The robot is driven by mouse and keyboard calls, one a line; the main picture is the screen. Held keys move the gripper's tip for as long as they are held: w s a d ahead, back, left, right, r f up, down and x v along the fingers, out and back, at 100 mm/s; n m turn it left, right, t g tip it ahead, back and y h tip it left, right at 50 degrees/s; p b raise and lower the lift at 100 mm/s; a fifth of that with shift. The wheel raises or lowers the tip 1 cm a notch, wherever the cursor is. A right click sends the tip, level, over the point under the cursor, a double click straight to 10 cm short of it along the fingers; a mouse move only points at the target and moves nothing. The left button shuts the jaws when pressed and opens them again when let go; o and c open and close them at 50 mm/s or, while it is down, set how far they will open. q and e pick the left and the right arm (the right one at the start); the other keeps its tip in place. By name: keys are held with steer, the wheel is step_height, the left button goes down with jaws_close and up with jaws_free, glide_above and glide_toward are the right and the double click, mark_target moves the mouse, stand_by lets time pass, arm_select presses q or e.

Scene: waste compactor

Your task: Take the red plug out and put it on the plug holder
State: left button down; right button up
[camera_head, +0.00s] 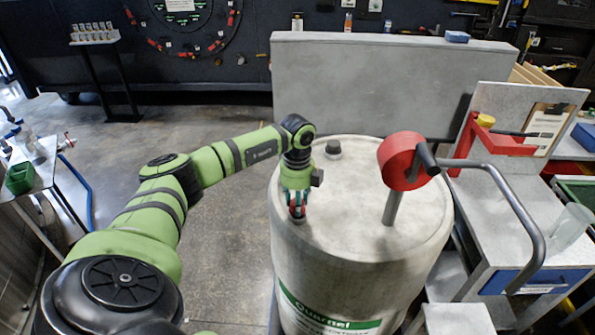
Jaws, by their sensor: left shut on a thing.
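The red plug (297,212) is at the left part of the top of a grey drum (345,250). My left gripper (297,208) points down at it and is shut on it, with the fingers hiding most of it. I cannot tell whether the plug is still seated in the drum lid or lifted a little. A red bracket (507,145) with a yellow cap-like piece (486,120) stands by the grey panel on the right; it may be the plug holder. My right gripper is not in view.
A red round head (402,160) on a post, with a bent grey handle (515,215), rises from the drum's right side. A small dark knob (333,148) sits at the lid's back. A grey panel (390,85) stands behind. The lid's middle is clear.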

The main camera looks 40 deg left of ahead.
arm_select(q)
steer(key=shift+r+p, duration=0.4)
steer(key=shift+r, duration=1.8)
steer(key=shift+d, duration=0.1)
